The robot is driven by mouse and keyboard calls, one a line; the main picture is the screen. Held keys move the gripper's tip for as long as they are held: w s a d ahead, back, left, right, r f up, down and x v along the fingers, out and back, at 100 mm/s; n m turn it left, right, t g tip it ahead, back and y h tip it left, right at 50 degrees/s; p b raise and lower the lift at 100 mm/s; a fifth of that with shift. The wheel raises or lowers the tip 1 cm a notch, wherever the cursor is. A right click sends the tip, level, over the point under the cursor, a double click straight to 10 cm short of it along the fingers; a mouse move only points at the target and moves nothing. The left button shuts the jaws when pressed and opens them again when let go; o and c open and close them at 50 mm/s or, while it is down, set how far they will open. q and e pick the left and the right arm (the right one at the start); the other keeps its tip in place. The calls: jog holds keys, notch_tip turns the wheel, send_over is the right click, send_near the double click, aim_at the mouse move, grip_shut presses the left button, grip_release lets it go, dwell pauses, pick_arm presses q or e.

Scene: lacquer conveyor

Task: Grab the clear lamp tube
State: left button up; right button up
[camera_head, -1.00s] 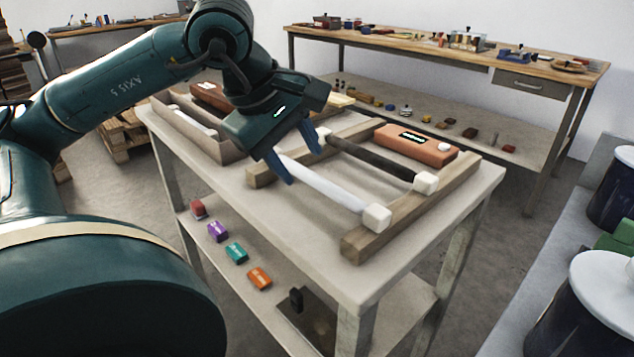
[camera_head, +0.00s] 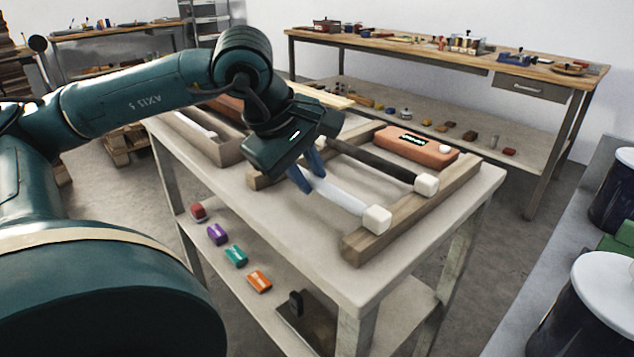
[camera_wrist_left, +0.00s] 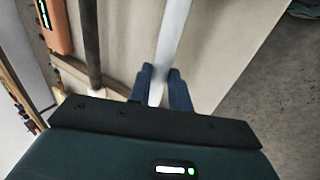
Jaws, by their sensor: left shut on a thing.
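The clear lamp tube (camera_head: 346,197) is a pale, whitish rod with a white block-like end cap. It lies across the wooden rails on the near table, and its far part is hidden behind my gripper. A dark tube (camera_head: 376,163) lies beside it. My left gripper (camera_head: 308,178) has its blue fingers around the clear tube and is shut on it. In the left wrist view the pale tube (camera_wrist_left: 172,45) runs between the two fingertips (camera_wrist_left: 161,82), with the dark tube (camera_wrist_left: 90,45) off to the left. My right gripper is not in view.
An orange-brown device (camera_head: 415,146) sits at the back of the rails. A wooden tray (camera_head: 232,150) stands at the table's left. Several small coloured boxes rest on the lower shelf (camera_head: 318,318). A long workbench (camera_head: 440,55) stands behind.

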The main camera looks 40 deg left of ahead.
pick_arm(q)
grip_shut()
jog(key=shift+r, duration=0.1)
